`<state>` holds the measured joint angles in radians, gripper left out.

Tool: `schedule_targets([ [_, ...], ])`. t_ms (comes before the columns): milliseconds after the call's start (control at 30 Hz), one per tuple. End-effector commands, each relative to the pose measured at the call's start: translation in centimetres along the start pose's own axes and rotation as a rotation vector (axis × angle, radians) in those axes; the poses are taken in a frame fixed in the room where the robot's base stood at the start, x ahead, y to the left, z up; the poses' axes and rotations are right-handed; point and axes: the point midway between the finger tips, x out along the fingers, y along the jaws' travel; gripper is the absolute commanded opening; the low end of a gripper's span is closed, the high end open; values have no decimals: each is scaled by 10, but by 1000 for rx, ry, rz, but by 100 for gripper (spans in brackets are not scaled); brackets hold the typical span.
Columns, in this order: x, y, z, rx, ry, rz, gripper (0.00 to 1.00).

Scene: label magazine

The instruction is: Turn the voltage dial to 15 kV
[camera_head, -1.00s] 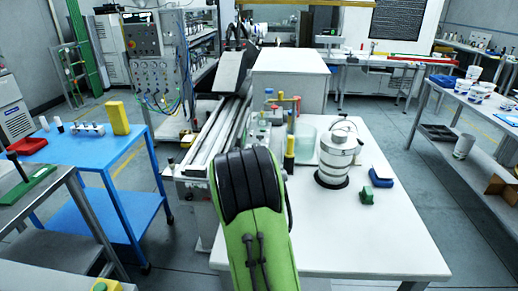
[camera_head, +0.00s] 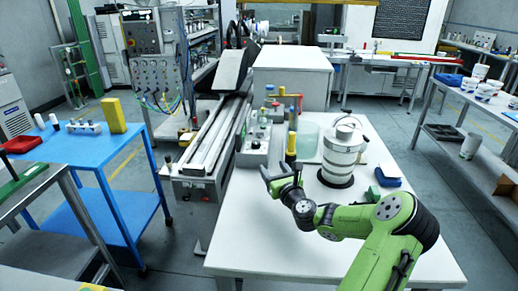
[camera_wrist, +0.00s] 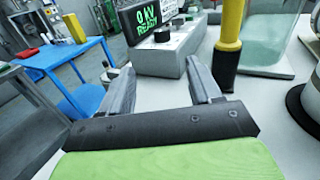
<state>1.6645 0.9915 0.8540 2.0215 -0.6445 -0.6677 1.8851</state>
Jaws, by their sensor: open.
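The grey control box (camera_head: 252,157) stands on the white table in the head view, beyond my gripper (camera_head: 277,172). In the wrist view the box (camera_wrist: 158,62) carries a dark display (camera_wrist: 145,18) reading "0 kV READY" in green. A black round dial (camera_wrist: 162,35) sits on the box just right of the display; its pointer is too small to read. My gripper (camera_wrist: 160,68) is open and empty, its two fingers pointing toward the box. The dial lies ahead of the fingers, apart from them.
A yellow post with a black base (camera_wrist: 230,40) stands close to the right finger, also in the head view (camera_head: 291,145). A glass tank (camera_wrist: 268,35) is behind it. A ringed white cylinder (camera_head: 340,155) and a blue block (camera_head: 388,178) stand on the table's right.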

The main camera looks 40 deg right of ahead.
Motion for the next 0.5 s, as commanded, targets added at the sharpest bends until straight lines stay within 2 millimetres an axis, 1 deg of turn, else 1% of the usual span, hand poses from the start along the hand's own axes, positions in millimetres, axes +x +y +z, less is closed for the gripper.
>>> schedule_targets([
  [67,3,-5,2,29,-13,-14,63],
  [167,20,-4,3,25,-14,-11,63],
  [500,104,-3,1,22,-10,-9,63],
])
